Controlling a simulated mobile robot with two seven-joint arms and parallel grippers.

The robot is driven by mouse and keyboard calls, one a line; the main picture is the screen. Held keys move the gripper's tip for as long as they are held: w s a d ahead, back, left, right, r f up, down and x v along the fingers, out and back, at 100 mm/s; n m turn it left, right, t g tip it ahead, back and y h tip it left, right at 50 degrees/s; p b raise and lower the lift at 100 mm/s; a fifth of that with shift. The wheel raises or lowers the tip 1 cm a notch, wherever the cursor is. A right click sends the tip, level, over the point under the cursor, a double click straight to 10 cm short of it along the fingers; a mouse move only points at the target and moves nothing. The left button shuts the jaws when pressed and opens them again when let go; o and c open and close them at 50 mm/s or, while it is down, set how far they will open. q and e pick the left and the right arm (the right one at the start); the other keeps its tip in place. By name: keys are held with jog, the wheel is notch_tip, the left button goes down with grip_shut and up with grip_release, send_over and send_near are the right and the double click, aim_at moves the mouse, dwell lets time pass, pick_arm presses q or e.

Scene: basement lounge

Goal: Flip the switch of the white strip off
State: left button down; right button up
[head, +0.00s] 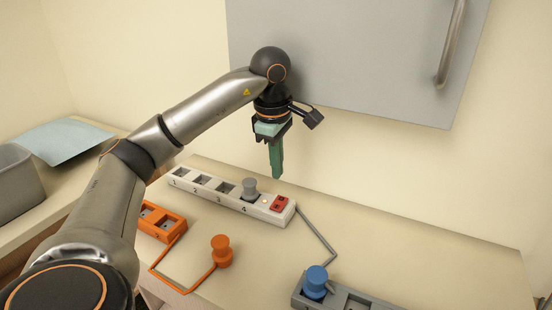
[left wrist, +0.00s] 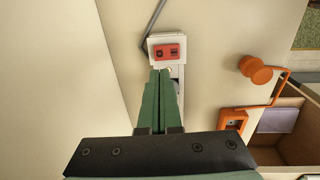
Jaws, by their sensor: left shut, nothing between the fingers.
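The white strip (head: 213,199) lies on the bench with numbered sockets and a grey plug (head: 250,188) in the socket by the 4. Its red switch (head: 279,203) is at the right end, with a small pale light beside it. The switch also shows in the left wrist view (left wrist: 167,52), just beyond my fingertips. My left gripper (head: 277,176) points down with green fingers closed together and empty. It appears above the strip's switch end, apart from it. In the left wrist view the fingers (left wrist: 160,73) hide part of the strip. My right gripper is in neither view.
An orange strip (head: 163,223) and orange plug (head: 221,251) lie in front. A grey strip (head: 332,299) carries a blue plug (head: 316,282). A grey wall panel (head: 370,50) with a handle (head: 452,45) is behind my gripper. A grey bin (head: 18,183) stands left.

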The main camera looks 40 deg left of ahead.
aim_at(279, 199)
pick_arm(q)
jog(key=f, duration=0.5)
jog(key=shift+w+a+f+b, duration=0.15)
jog(key=shift+w+f+b, duration=0.15)
jog(key=shift+f+b, duration=0.1)
jog(key=shift+f, duration=0.45)
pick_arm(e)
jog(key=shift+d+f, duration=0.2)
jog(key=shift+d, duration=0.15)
pick_arm(q)
jog(key=shift+w+f, duration=0.15)
jog(key=shift+f, duration=0.1)
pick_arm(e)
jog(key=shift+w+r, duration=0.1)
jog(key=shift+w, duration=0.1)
pick_arm(q)
jog(key=shift+s+d, duration=0.2)
jog(key=shift+s, duration=0.6)
jog(key=shift+r, duration=0.1)
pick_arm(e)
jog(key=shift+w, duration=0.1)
